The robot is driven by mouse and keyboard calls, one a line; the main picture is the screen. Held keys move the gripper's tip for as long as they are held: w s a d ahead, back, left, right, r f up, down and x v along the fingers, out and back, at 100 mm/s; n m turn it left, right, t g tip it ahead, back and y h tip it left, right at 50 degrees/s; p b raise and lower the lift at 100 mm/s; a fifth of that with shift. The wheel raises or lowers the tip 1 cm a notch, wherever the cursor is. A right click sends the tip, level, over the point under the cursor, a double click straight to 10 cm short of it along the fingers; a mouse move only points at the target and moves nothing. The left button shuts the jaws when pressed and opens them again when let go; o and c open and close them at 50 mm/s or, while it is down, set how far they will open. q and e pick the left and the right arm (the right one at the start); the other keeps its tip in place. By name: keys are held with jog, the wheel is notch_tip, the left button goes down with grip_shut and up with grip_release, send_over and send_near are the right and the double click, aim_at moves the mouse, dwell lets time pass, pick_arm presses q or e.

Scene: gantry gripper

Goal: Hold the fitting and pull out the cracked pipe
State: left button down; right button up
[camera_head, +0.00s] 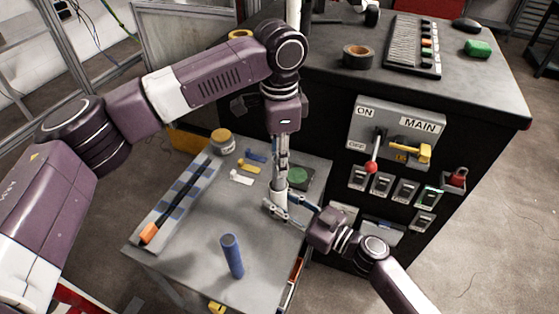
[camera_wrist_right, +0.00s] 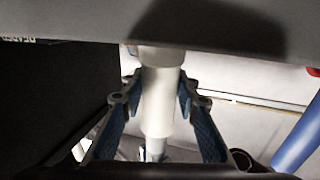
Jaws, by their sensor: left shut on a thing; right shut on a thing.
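The white fitting (camera_head: 280,186) stands upright near the right edge of the low grey table. My right gripper (camera_head: 285,207) comes in from the right and is shut on it low down. In the right wrist view the white fitting (camera_wrist_right: 158,100) runs between the blue fingers of my right gripper (camera_wrist_right: 158,92), with a wider collar at its upper end in the picture. My left gripper (camera_head: 282,155) points down directly above and is shut on the cracked pipe, at the fitting's top. The pipe is mostly hidden by the fingers; no crack can be made out.
A blue pipe (camera_head: 232,256) stands upright at the table's front. A grey tray (camera_head: 172,205) with a dark rod lies left; a yellow-lidded jar (camera_head: 222,141) and small parts lie behind. The black cabinet (camera_head: 340,130) with switches and a red-knobbed lever (camera_head: 371,167) stands close at right.

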pick_arm(q)
jog(key=shift+r, duration=0.2)
pick_arm(e)
jog(key=shift+f, duration=0.1)
pick_arm(q)
jog(key=shift+r, duration=1.35)
jog(key=shift+r, duration=0.15)
jog(key=shift+r, duration=1.35)
jog(key=shift+r, duration=1.45)
notch_tip(320, 180, up, 3)
